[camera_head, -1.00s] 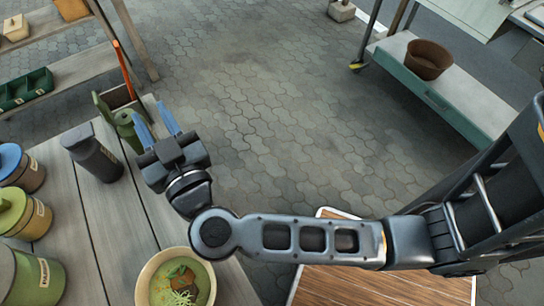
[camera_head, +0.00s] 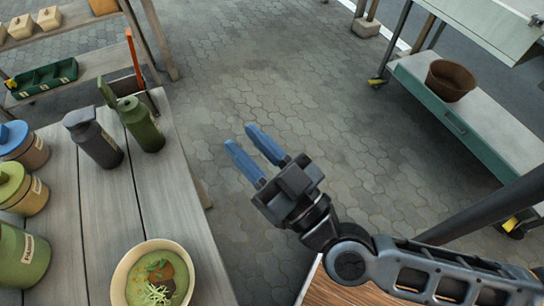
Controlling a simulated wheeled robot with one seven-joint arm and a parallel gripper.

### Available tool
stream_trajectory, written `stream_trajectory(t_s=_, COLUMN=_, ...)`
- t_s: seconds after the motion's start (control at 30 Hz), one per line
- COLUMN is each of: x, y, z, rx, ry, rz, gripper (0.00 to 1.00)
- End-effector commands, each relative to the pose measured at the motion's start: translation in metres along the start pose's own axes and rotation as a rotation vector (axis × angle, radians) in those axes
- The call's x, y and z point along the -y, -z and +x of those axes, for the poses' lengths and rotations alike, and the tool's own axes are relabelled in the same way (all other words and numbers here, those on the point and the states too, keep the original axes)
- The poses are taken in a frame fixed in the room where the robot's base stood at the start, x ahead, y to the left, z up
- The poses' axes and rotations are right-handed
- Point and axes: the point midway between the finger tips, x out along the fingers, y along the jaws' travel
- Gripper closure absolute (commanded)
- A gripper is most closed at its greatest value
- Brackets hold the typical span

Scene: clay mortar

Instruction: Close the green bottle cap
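The green bottle (camera_head: 142,123) stands upright near the far right corner of the wooden table. Its cap (camera_head: 107,93) is flipped up and open at the bottle's left side. My gripper (camera_head: 246,151) has blue fingertips that are spread apart with nothing between them. It is over the paved floor, right of the table and apart from the bottle.
A dark grey bottle (camera_head: 93,138) stands left of the green one. Several lidded jars (camera_head: 24,146) line the table's left side. A bowl of green soup (camera_head: 152,274) sits near the front. The floor (camera_head: 290,90) beyond is clear.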

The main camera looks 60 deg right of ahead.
Motion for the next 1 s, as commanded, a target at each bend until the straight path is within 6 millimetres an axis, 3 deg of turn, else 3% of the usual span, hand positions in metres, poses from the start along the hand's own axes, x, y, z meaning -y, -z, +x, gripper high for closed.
stream_trajectory(t_s=0.27, x=-0.003, y=0.0, z=-0.018, rx=0.027, ry=0.05, rz=0.001, gripper=0.67)
stream_trajectory(t_s=0.87, x=-0.002, y=0.0, z=-0.018, rx=0.029, ry=0.057, rz=0.0, gripper=0.67)
stream_trajectory(t_s=1.0, x=0.019, y=0.0, z=-0.012, rx=0.022, ry=0.135, rz=-0.093, gripper=0.67)
